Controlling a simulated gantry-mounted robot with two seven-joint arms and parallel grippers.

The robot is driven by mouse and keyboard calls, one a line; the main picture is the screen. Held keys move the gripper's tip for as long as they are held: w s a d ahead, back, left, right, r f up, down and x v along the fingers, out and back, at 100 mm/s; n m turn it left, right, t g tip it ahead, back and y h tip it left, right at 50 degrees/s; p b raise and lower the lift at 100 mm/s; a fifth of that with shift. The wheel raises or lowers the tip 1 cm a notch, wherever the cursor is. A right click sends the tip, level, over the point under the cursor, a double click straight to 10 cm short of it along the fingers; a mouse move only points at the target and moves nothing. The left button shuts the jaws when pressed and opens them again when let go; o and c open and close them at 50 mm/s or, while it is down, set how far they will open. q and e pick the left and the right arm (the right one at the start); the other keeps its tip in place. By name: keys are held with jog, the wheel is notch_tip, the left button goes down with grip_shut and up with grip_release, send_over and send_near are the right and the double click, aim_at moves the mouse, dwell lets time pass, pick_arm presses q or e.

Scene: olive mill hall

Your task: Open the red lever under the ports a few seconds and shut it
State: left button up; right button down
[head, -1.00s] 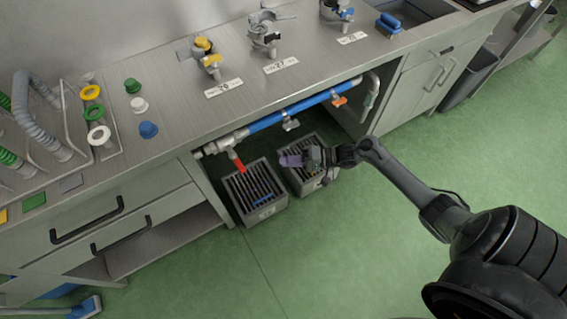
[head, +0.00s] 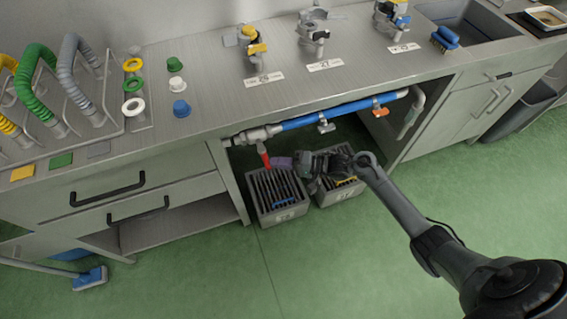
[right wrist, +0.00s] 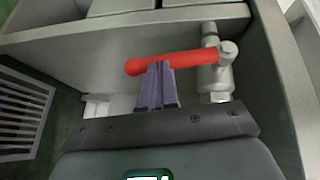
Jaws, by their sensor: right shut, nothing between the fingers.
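The red lever (head: 264,154) hangs down and slightly right below the left end of the pipe under the counter. In the right wrist view the red lever (right wrist: 195,60) runs left from a metal valve body (right wrist: 215,80). My right gripper (head: 277,162) is at the lever's right side in the head view. Its purple fingers (right wrist: 157,75) are shut and empty, with the tips at the lever's free half; I cannot tell whether they touch it. The ports (head: 313,35) stand on the counter above. My left gripper is not in view.
A blue pipe (head: 340,111) runs under the counter, with a grey tap (head: 326,126) and an orange tap (head: 380,112). Two slatted grey crates (head: 277,216) stand on the floor below. A cabinet side panel (right wrist: 282,90) is close right of the valve in the wrist view. Green floor in front is open.

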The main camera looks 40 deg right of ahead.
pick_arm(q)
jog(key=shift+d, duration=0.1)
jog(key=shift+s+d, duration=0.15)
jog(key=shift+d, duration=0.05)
pick_arm(e)
jog(key=shift+w+a+f+m+t+y, duration=0.25)
jog(key=shift+a+f+m+t+y, duration=0.1)
jog(key=shift+a+m+t+y, duration=0.3)
jog(key=shift+a+n, duration=0.1)
jog(key=shift+n, duration=0.15)
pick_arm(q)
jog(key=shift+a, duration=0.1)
